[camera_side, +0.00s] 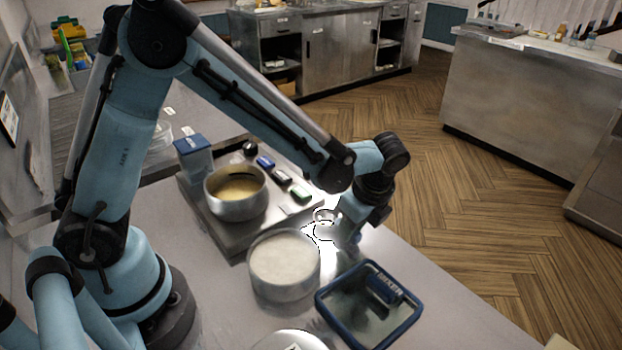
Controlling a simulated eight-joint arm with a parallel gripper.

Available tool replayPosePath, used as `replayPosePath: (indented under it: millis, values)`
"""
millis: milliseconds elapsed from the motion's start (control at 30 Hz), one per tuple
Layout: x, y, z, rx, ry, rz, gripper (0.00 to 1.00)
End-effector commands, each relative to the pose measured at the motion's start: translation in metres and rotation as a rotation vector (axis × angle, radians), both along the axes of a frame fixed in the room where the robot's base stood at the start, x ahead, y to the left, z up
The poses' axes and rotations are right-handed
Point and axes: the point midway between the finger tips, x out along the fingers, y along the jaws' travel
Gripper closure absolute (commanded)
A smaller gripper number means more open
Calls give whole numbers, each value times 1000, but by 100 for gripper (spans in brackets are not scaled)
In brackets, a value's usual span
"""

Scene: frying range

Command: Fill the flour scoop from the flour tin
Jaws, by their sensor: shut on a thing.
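The flour tin (284,292) is a round metal tin, full of white flour, on the metal counter at lower centre. My gripper (345,236) is just beyond it to the upper right, low over the counter and pointing down. It is shut on a small pale metal piece with a round rim, which looks like the flour scoop (324,229). The scoop is beside the tin, not over it. Glare blurs its outline, so I cannot tell what is in it or whether it touches the counter.
A steel pot (236,208) with yellowish contents stands on the range (219,238) behind the tin, near a blue-lidded container (194,158). A blue-framed tray (352,338) lies right of the tin. A pale round lid-like thing (290,341) is at the bottom edge.

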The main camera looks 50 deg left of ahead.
Motion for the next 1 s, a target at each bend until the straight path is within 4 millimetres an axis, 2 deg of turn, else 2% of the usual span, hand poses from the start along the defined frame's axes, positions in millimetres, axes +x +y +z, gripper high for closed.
replayPosePath:
  millis: [600,1000]
  values:
    - [0,0,47,0,0,0,100]
    - [0,0,50,0,0,0,100]
